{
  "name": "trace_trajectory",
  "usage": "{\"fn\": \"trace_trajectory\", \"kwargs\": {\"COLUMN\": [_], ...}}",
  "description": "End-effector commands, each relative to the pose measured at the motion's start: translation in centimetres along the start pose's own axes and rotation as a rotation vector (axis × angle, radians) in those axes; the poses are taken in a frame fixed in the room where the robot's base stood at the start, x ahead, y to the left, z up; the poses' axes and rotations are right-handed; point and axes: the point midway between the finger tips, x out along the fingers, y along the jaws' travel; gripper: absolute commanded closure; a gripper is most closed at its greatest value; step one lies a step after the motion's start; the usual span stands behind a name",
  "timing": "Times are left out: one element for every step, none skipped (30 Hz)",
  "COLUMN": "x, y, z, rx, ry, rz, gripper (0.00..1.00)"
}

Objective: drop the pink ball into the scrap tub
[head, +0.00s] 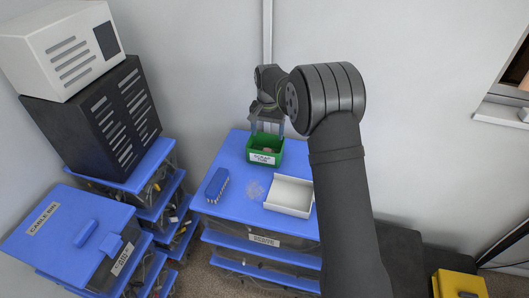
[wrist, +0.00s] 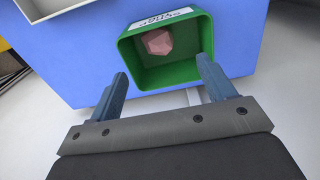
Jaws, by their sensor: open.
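The green scrap tub (head: 276,158) with a white label stands on the blue cabinet top near its back edge. It also shows in the wrist view (wrist: 206,65). The pink ball (wrist: 158,41), faceted in shape, lies inside the tub close to the labelled wall; in the head view it is a small spot in the tub (head: 267,150). My gripper (head: 268,128) is just above the tub. In the wrist view its two fingers (wrist: 162,80) are wide apart, with nothing between them, and apart from the ball.
A white open tray (head: 290,207) and a blue brush-like block (head: 217,185) are on the same blue top (head: 233,160). Blue drawer units with boxes stand to the left. A yellow box (head: 458,284) is at the lower right. The wall is close behind.

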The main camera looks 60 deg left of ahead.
Motion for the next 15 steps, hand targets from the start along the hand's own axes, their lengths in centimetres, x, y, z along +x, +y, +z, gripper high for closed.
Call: {"fn": "trace_trajectory", "kwargs": {"x": [-1.5,-2.3,-3.3,-4.0,-4.7,-5.7,-6.5,-7.2,-8.0,-8.6,-9.2,-9.8,-10.3,-10.8,-11.2], "y": [0.0,-0.1,0.0,0.0,0.0,0.0,0.0,0.0,0.0,0.0,0.0,0.0,0.0,0.0,0.0], "z": [-0.1,-0.1,-0.1,-0.1,-0.1,-0.1,-0.1,-0.1,-0.1,-0.1,-0.1,0.0,-0.1,-0.1,0.0], "rx": [0.000,0.000,0.000,0.000,0.000,0.000,0.000,0.000,0.000,0.000,0.000,0.000,0.000,0.000,0.000], "ry": [0.004,0.005,0.004,0.004,0.003,0.004,0.004,0.004,0.003,0.004,0.002,0.002,0.003,0.002,0.002], "rz": [-0.002,-0.002,-0.002,-0.002,-0.002,-0.002,-0.002,-0.002,-0.001,-0.002,-0.001,-0.001,-0.001,-0.001,-0.001], "gripper": [0.24,0.24,0.24,0.24,0.24,0.24,0.24,0.24,0.24,0.24,0.24,0.24,0.24,0.24,0.24]}}
